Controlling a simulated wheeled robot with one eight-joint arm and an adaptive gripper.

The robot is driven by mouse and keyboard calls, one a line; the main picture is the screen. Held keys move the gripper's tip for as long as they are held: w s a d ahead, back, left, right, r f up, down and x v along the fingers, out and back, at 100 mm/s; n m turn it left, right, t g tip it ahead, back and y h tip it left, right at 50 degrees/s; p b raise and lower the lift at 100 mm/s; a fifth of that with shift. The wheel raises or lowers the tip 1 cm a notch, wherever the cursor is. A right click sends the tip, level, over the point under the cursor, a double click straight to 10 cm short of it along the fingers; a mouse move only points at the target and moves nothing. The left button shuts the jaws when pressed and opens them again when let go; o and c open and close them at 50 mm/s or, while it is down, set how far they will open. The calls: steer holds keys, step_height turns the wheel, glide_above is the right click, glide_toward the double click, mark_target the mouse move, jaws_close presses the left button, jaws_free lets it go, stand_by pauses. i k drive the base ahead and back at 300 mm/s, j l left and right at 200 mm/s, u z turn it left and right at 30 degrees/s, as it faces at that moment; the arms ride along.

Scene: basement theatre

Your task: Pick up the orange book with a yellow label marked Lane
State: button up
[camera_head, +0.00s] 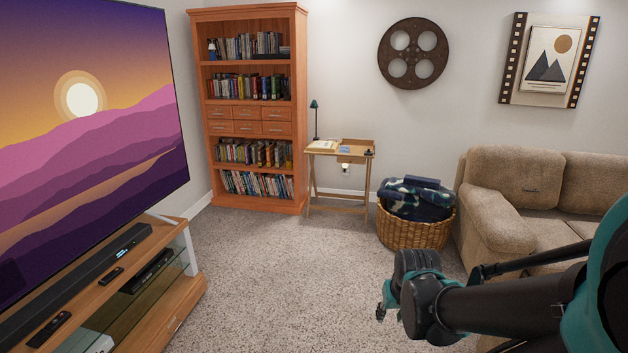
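I cannot pick out an orange book with a yellow label marked Lane; any lettering is too small to read. Rows of books fill the tall wooden bookcase (301,100) at the back, with some orange and yellow spines among the lower-middle row (255,153). A pale, yellowish open book or paper (323,146) lies on the small wooden desk (358,153) beside the bookcase. My gripper (382,302) is at the lower right, over the carpet and far from the bookcase and desk. Its fingers are mostly hidden behind the wrist.
A wicker basket (415,234) with dark blankets stands right of the desk, beside a beige sofa (497,200). A wooden TV stand (180,300) with a large screen (90,140) is at the left. The carpet (280,270) between them is clear up to the bookcase.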

mark_target(270, 150)
steer(key=i+u, duration=0.15)
steer(key=i, duration=1.85)
steer(key=i+z, duration=0.1)
steer(key=i, duration=0.55)
steer(key=i+j, duration=0.15)
steer(key=i, duration=0.5)
steer(key=i+j+z, duration=0.15)
steer(key=i, duration=0.5)
steer(key=i+j+z, duration=0.25)
steer(key=i, duration=0.25)
steer(key=i+j+u, duration=0.1)
steer(key=j, duration=0.3)
steer(key=i+j+u, duration=0.1)
steer(key=j, duration=0.3)
steer(key=i+j+u, duration=0.1)
steer(key=j, duration=0.3)
steer(key=i+j+u, duration=0.1)
steer(key=j, duration=0.3)
steer(key=i+j+u, duration=0.1)
steer(key=j, duration=0.25)
steer(key=i, duration=0.1)
